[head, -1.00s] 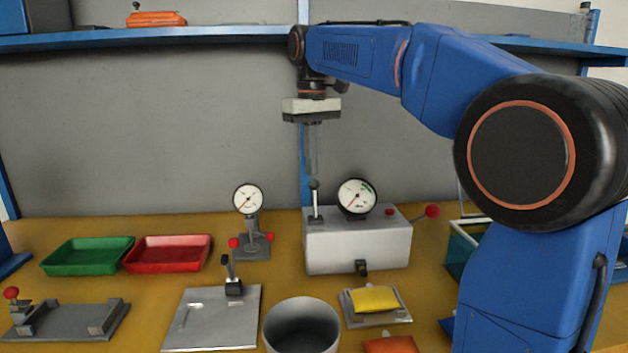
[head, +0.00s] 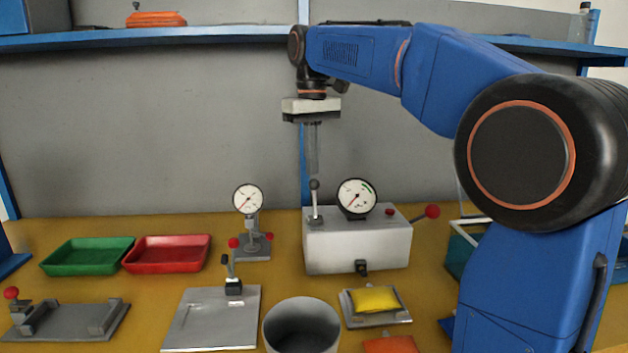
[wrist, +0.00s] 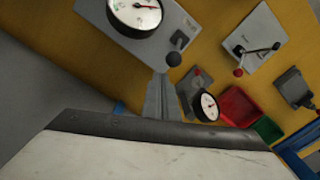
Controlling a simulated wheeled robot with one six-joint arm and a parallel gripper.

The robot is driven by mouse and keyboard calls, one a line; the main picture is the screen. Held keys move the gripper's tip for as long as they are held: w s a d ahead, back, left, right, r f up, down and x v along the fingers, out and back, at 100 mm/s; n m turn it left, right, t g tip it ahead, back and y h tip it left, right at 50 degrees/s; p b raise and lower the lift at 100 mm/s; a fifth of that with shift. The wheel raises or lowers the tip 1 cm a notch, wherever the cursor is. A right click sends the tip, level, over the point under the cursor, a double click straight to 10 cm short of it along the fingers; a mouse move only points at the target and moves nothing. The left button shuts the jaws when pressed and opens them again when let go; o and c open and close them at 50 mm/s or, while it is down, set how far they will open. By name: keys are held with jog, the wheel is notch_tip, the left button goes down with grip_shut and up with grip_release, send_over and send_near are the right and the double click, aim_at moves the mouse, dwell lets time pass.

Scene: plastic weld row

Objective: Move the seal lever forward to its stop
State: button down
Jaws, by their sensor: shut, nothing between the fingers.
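A grey box machine (head: 357,247) with a round dial on top stands at the table's middle. A short lever with a dark ball knob (head: 314,185) stands nearly upright at its left top; I take this as the seal lever. The knob also shows in the wrist view (wrist: 174,59). My gripper (head: 313,171) points down with its thin fingers shut and empty, tips just above the knob. In the wrist view the fingertips (wrist: 162,76) are close beside the knob; I cannot tell whether they touch. A second lever with a red knob (head: 432,211) sticks out at the machine's right.
A gauge stand (head: 248,225) with red knobs is left of the machine. A red tray (head: 166,264) and a green tray (head: 76,268) lie farther left. In front are a clamp plate (head: 190,330), a grey bin (head: 301,345) and a yellow pouch (head: 375,299).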

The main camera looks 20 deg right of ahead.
aim_at(315, 199)
jog(key=shift+f, duration=0.15)
dwell(0.3)
jog(key=shift+f, duration=1.75)
